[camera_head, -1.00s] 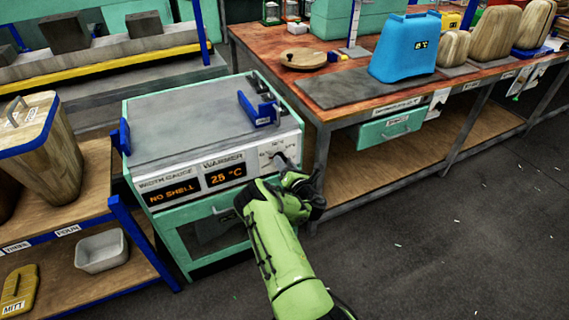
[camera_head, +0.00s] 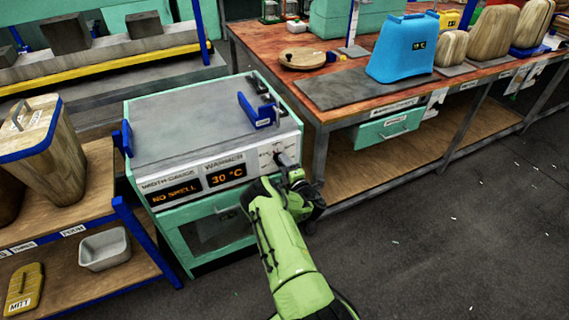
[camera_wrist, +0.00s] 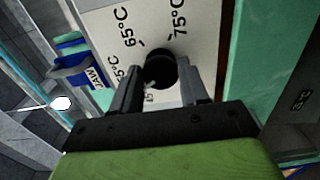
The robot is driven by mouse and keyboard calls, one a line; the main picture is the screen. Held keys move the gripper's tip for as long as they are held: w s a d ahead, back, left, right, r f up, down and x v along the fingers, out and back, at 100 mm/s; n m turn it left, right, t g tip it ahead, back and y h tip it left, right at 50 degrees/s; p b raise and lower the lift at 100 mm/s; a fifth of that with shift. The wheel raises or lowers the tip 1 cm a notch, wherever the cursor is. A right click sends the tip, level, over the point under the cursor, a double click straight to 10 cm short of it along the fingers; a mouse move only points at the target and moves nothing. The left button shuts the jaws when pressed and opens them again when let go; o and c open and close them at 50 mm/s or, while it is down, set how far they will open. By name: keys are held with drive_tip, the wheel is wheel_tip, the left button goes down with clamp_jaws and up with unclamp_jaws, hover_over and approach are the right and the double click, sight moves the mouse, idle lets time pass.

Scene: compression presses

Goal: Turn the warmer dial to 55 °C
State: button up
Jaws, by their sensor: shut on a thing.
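The warmer (camera_head: 222,133) is a teal cabinet with a grey top and a white front panel. Its orange display (camera_head: 227,175) reads 30 °C. The dark round dial (camera_head: 281,158) is at the panel's right end, partly hidden by my gripper (camera_head: 291,172). In the wrist view, the dial (camera_wrist: 160,68) sits between the two fingers of my gripper (camera_wrist: 158,82), which is shut on it. Printed marks 65 °C (camera_wrist: 131,27) and 75 °C (camera_wrist: 178,20) show around the dial. Lower marks are partly hidden by the left finger.
A second display (camera_head: 176,191) reads NO SHELL. Blue jaws (camera_head: 257,112) stand on the warmer's top. A wooden workbench (camera_head: 350,92) with a blue container (camera_head: 402,52) is at right. A low shelf (camera_head: 55,245) is at left. The floor at right is clear.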

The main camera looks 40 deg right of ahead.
drive_tip(key=m+p, duration=0.1)
drive_tip(key=m, duration=0.4)
drive_tip(key=shift+f+m, duration=0.1)
drive_tip(key=shift+m, duration=0.2)
drive_tip(key=shift+p, duration=0.3)
drive_tip(key=o, duration=1)
drive_tip(key=shift+s, duration=0.1)
drive_tip(key=p+v, duration=1.1)
drive_tip(key=v, duration=0.4)
drive_tip(key=shift+s+a+p, duration=0.15)
drive_tip(key=shift+s+p, duration=0.15)
drive_tip(key=shift+p, duration=0.05)
